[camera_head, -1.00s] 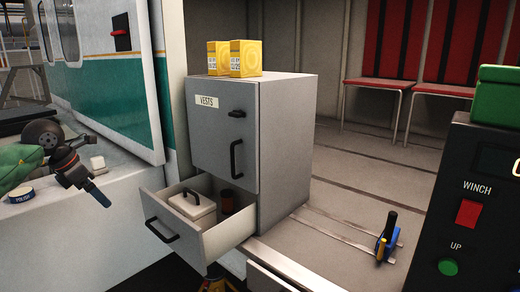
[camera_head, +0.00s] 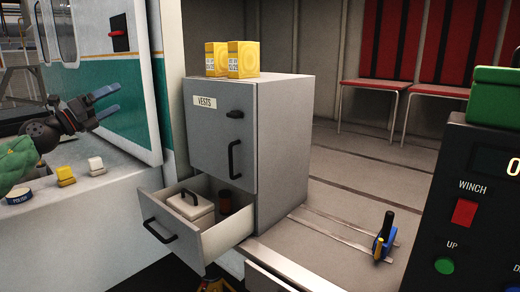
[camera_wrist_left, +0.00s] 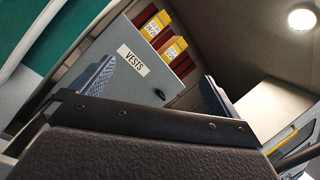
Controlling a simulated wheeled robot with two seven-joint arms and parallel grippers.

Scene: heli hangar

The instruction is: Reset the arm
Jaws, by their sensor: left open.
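My left gripper (camera_head: 104,104) is raised at the left of the head view, above the white ledge. Its two fingers point right and stand apart, with nothing visible between them. In the left wrist view both fingers (camera_wrist_left: 155,88) show at the sides, with the cabinet between them in the background. The grey cabinet (camera_head: 222,130) labelled VESTS stands to the right of the gripper, apart from it. Its lower drawer (camera_head: 182,228) is open and holds a white lidded box (camera_head: 190,206) and a dark red can (camera_head: 224,203). My right gripper is not in view.
Two yellow boxes (camera_head: 243,59) stand on the cabinet. The white ledge (camera_head: 75,205) holds a yellow block (camera_head: 66,176), a white block (camera_head: 96,166) and a round tin (camera_head: 19,195). A winch control panel (camera_head: 466,180) is at the right. A blue-handled tool (camera_head: 383,238) is on the floor.

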